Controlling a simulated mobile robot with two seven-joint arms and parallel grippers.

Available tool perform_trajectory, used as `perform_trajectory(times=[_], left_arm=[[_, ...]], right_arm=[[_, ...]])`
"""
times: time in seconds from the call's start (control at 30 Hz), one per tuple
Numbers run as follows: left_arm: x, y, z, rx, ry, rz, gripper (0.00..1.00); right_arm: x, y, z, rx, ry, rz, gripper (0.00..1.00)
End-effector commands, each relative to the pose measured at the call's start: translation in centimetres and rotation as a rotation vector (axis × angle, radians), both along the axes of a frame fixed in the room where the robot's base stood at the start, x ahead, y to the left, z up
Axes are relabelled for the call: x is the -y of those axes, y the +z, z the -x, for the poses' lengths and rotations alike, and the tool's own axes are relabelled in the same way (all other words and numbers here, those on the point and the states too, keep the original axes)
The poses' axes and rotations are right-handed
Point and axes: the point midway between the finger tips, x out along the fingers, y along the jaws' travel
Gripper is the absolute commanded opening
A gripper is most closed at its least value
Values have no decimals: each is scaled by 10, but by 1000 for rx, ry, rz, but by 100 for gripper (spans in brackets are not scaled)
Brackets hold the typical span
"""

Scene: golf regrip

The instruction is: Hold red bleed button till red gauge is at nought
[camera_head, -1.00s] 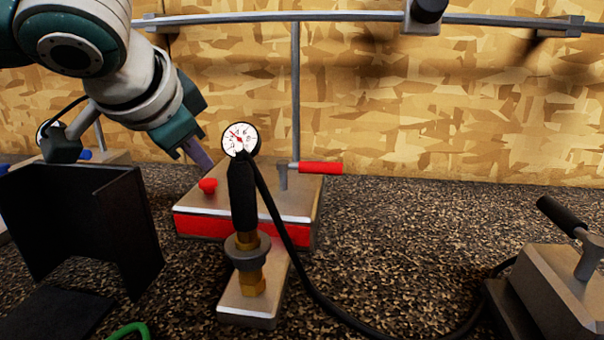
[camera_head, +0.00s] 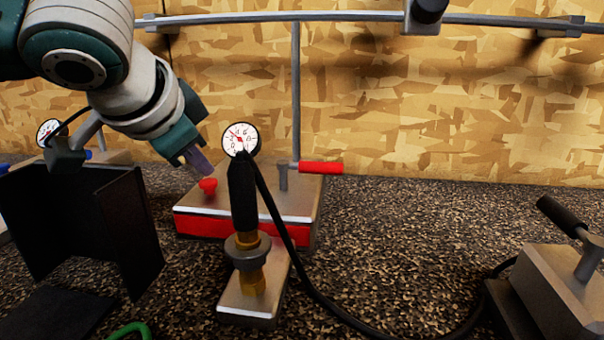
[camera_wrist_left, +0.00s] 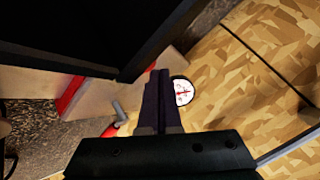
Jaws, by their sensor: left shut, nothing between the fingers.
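The red bleed button (camera_head: 208,186) stands on the left of a metal box with a red band (camera_head: 200,227). My left gripper (camera_head: 204,171) is shut and empty, its fingertips right over the button; I cannot tell whether they touch or press it. In the left wrist view the shut fingers (camera_wrist_left: 158,80) show, but the button is hidden. A round white gauge (camera_head: 240,139) with a red needle stands above the box; the needle points up and left, away from the low end of the scale. The gauge also shows in the left wrist view (camera_wrist_left: 182,92). My right gripper is not in view.
A black-gripped brass fitting (camera_head: 246,240) with a hose stands before the box. A red-handled lever (camera_head: 320,168) is at the box's right. A black open holder (camera_head: 130,230) stands at left, a second gauge (camera_head: 48,131) behind it. A metal block (camera_head: 565,285) is at right.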

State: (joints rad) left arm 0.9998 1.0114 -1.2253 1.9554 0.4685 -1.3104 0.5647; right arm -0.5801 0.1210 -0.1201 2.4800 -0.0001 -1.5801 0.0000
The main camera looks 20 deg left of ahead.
Motion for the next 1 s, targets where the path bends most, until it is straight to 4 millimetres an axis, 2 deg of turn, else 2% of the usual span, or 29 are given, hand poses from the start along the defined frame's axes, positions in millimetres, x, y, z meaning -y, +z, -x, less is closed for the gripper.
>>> perform_trajectory(times=[1.0], left_arm=[[0, -8, 0, -1, -1, 0, 0]], right_arm=[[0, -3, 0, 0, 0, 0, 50]])
